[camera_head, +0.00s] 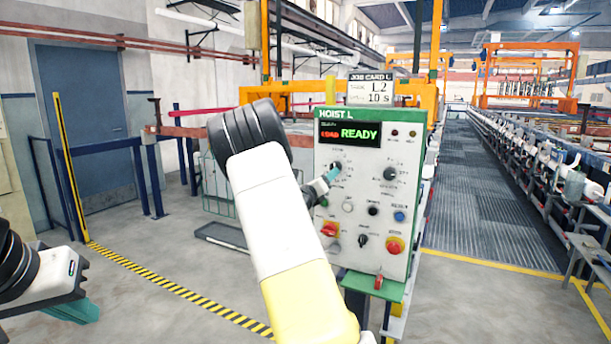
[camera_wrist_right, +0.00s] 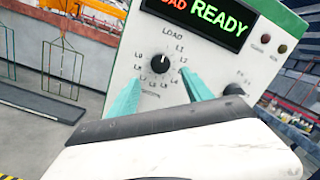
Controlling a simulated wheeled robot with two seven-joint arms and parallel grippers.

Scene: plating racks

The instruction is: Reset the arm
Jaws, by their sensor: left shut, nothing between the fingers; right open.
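The hoist control panel (camera_head: 345,262), with a green top edge, stands at centre in the head view. Its display (camera_head: 352,134) shows a red LOAD and a green READY. My right gripper (camera_head: 332,176) is at the panel face by the LOAD knob, partly hidden behind my own arm. The knob's white mark points up. My left gripper (camera_head: 78,311) is low at the left edge, away from the panel, with its teal fingers together and empty.
A job card (camera_head: 370,90) reading L2 and 10 s stands atop the panel. Open floor lies left, with a striped line (camera_head: 165,290). A grated walkway (camera_head: 470,190) runs right.

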